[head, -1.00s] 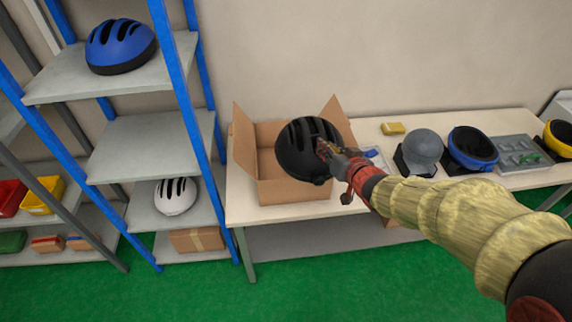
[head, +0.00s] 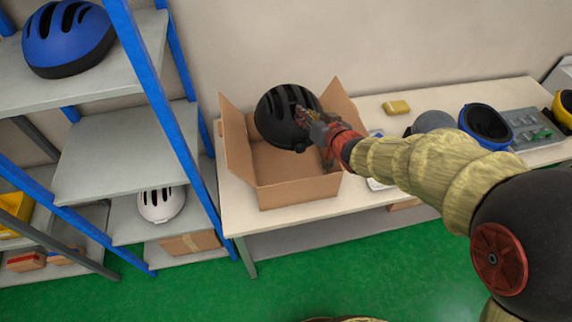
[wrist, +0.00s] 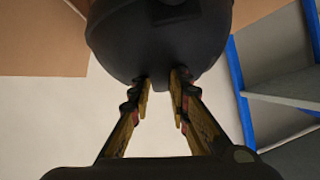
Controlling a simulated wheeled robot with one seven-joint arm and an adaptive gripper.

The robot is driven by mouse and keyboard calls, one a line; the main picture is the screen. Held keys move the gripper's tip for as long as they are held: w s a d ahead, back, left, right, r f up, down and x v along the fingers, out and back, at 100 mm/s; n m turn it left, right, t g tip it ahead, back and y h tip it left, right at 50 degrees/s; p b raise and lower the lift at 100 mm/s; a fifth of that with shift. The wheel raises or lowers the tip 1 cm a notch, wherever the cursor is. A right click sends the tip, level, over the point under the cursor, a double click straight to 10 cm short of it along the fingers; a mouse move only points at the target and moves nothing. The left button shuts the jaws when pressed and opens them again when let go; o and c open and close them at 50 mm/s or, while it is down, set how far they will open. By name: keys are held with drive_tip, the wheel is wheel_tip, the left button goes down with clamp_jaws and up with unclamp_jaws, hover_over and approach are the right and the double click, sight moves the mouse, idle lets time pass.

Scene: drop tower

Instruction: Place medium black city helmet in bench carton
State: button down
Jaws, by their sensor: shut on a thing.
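The black helmet (head: 283,112) is held in my gripper (head: 308,122) above the open bench carton (head: 300,190). The gripper is shut on the helmet's edge. In the head view the helmet covers the carton's back part, and the carton's visible floor is bare. In the wrist view the black helmet (wrist: 160,40) fills the top middle, with the two fingers of my gripper (wrist: 160,85) at its lower edge. Cardboard (wrist: 40,40) shows behind it. I cannot tell the exact height of the helmet over the carton.
The carton stands on the bench (head: 232,205) with its flaps spread. A blue shelf rack (head: 160,90) stands close on the left, with a blue helmet (head: 68,38) and a white helmet (head: 160,204). A grey helmet (head: 435,121), a blue-black helmet (head: 486,125) and a yellow block (head: 396,107) are to the right.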

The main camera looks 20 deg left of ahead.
wheel_tip(320, 180, down, 19)
drive_tip(key=b, duration=0.8)
drive_tip(key=shift+w+a, duration=0.35)
drive_tip(key=shift+w, duration=0.05)
drive_tip(key=shift+f, duration=0.1)
drive_tip(key=shift+f+b, duration=0.4)
drive_tip(key=shift+b, duration=0.15)
drive_tip(key=shift+f, duration=0.25)
drive_tip(key=c, duration=1.7)
unclamp_jaws()
